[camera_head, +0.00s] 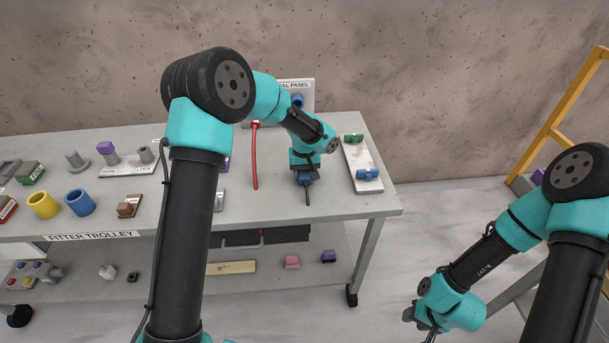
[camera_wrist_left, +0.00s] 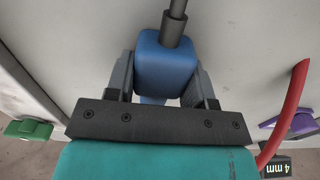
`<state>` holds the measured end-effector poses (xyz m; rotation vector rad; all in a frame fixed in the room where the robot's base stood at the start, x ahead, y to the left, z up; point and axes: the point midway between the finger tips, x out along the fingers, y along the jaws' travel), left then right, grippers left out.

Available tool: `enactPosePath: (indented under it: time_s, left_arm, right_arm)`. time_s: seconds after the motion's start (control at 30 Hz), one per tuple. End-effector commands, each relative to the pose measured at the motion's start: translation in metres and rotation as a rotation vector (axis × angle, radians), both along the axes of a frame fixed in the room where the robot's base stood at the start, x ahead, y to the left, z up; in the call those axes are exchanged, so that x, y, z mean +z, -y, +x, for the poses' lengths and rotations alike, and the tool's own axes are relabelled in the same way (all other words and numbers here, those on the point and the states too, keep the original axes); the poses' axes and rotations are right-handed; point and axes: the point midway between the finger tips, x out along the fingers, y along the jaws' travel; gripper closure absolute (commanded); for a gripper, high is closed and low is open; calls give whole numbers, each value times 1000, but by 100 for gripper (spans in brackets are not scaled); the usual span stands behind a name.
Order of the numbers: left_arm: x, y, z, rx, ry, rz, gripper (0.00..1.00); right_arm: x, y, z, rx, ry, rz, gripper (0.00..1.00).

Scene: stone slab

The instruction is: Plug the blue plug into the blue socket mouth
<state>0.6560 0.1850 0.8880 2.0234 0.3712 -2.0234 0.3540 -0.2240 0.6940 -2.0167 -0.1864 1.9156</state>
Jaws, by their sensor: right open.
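The blue plug (camera_head: 304,179) is a blue block with a dark grey cable, over the right part of the trolley top. In the left wrist view the plug (camera_wrist_left: 166,62) sits between both fingers of my left gripper (camera_wrist_left: 162,88), which look closed against its sides. In the head view my left gripper (camera_head: 304,170) partly hides the plug. A blue round socket mouth (camera_head: 297,100) shows on the upright white panel (camera_head: 306,86) at the back, partly behind my left arm. My right gripper (camera_head: 420,318) is open and empty, low at right, off the trolley.
A red cable (camera_head: 255,160) hangs from the panel's left side across the top. A white board (camera_head: 358,155) with a green piece (camera_head: 353,137) and a blue piece (camera_head: 367,174) lies at right. Cups and blocks stand at left. A yellow ladder (camera_head: 575,95) stands far right.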

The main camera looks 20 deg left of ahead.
Motion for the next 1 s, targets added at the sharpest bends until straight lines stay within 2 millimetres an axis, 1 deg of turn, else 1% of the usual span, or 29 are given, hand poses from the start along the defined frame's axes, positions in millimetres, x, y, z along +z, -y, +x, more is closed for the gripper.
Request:
enactPosePath:
  time_s: [0.03,0.2,0.27,0.5,0.63,0.77,0.97,1.0]
  left_arm:
    - [0,0,0,0,0,0,57]
    - [0,0,0,0,0,0,73]
    - [0,0,0,0,0,0,78]
    - [1,0,0,0,1,0,78]
    - [5,0,0,0,2,0,78]
    - [15,0,1,1,2,0,78]
    - [37,0,0,1,2,0,78]
    - [37,1,-4,-1,0,0,78]
  right_arm:
    - [0,0,0,0,0,0,57]
    - [0,0,0,0,0,0,57]
    - [0,0,0,0,0,0,57]
    - [0,0,0,0,0,0,57]
    - [0,0,0,0,0,0,57]
    - [0,0,0,0,0,0,57]
    - [0,0,0,0,0,0,57]
    - [0,0,0,0,0,0,57]
